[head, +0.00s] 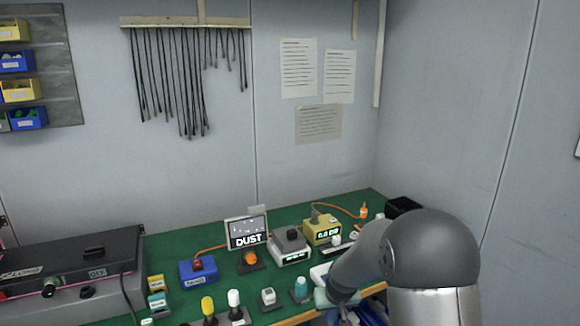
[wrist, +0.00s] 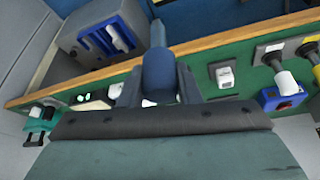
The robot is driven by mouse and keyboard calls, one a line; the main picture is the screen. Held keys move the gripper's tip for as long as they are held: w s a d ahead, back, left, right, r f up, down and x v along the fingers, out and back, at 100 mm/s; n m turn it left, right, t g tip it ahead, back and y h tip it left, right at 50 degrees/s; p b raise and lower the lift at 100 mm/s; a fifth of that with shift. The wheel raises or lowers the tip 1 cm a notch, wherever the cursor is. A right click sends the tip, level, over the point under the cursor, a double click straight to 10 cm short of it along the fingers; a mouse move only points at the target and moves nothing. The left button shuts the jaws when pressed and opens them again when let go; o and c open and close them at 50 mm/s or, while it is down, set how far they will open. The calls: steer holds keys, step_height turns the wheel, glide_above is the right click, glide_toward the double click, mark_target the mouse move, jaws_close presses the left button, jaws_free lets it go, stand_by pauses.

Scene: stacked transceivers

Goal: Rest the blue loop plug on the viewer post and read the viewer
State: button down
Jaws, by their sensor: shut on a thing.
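My gripper (wrist: 158,82) is shut on the blue loop plug (wrist: 158,66), which sits between the two fingers in the wrist view, its narrow end pointing up in the picture. In the head view my arm's end is low at the bench's front right, and the plug cannot be made out there. The viewer screen (head: 247,232) stands on the green bench and reads "DUST". An orange-topped post (head: 250,258) on a dark base stands in front of it; I take this as the viewer post. The plug is apart from it.
A blue box (head: 199,270), a grey unit (head: 290,246) and a yellow meter (head: 322,230) stand on the bench. Yellow (head: 207,305), white (head: 233,298) and teal (head: 301,287) pieces line its front. A grey-blue bin (wrist: 88,42) is beyond the wooden edge (wrist: 215,43).

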steer(key=s+d+m, duration=0.1)
steer(key=s+d, duration=0.2)
steer(key=s, duration=0.4)
steer(key=shift+d+f+m, duration=0.3)
steer(key=shift+f, duration=0.15)
